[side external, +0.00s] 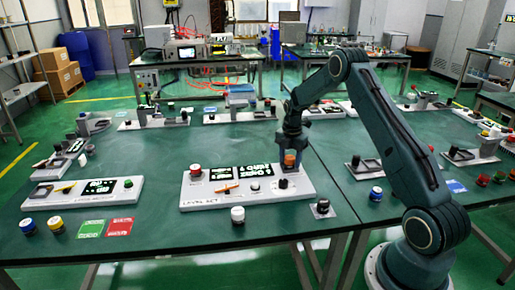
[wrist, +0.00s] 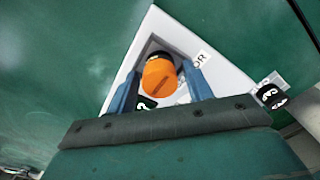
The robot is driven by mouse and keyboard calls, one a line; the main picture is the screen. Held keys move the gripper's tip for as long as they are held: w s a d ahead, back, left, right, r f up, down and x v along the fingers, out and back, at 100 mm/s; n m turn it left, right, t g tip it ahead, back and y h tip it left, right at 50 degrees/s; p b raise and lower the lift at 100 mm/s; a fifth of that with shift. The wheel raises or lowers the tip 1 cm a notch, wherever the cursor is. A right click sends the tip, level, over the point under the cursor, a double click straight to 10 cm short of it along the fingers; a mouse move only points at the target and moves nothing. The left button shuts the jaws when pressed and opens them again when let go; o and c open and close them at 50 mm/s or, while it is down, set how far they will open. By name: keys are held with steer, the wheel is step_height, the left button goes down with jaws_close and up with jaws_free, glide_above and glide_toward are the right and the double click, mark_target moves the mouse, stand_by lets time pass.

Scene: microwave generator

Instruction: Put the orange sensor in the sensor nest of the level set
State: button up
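The orange sensor (side external: 289,160) is between the fingers of my gripper (side external: 290,150), above the right end of the level set. In the wrist view the round orange top of the sensor (wrist: 160,78) sits between both blue fingers (wrist: 160,92), which appear to touch its sides. The level set (side external: 210,199) is a white panel with dark displays, a red button, an orange pointer and a knob.
A white-capped piece (side external: 237,214) and a black piece on a small plate (side external: 322,208) stand in front of the level set. Another panel (side external: 85,193) lies to the left. Red and green cards, with blue and yellow pieces, lie at front left.

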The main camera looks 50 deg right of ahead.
mark_target(290, 157)
steer(key=shift+o, duration=0.3)
steer(key=shift+r, duration=0.15)
step_height(290, 157, up, 12)
stand_by(0.6)
stand_by(0.5)
